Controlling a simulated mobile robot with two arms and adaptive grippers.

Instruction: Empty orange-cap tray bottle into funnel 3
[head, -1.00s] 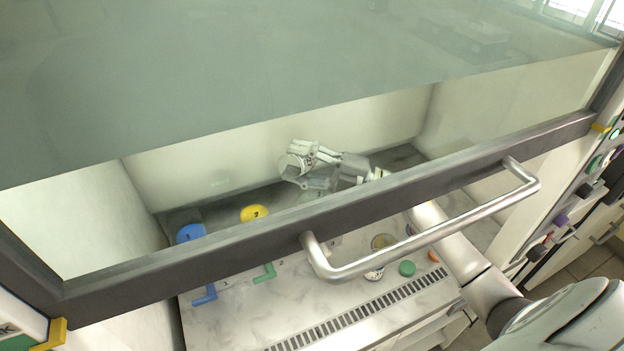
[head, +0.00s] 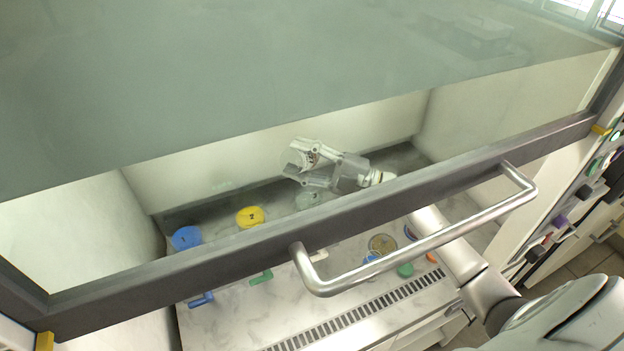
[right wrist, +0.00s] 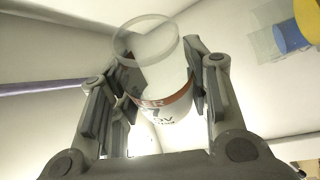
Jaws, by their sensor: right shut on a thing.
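My right gripper (head: 312,165) is shut on an uncapped bottle (head: 297,156) inside the cabinet, behind the glass sash. In the right wrist view the bottle (right wrist: 163,85) sits between both fingers, with a clear open rim and a white label with an orange-brown band. Its exact tilt and contents cannot be told. A pale greyish funnel (head: 309,199), apparently funnel 3, stands just below the gripper in the head view; its number is unreadable. An orange cap (head: 432,257) lies at the right of the worktop. My left gripper is not in view.
A yellow funnel (head: 250,216) and a blue funnel (head: 186,238) stand left of the pale one. The sash frame with its handle (head: 430,240) crosses in front of my right arm. A green cap (head: 405,269) and a round dish (head: 382,244) lie near the front vent.

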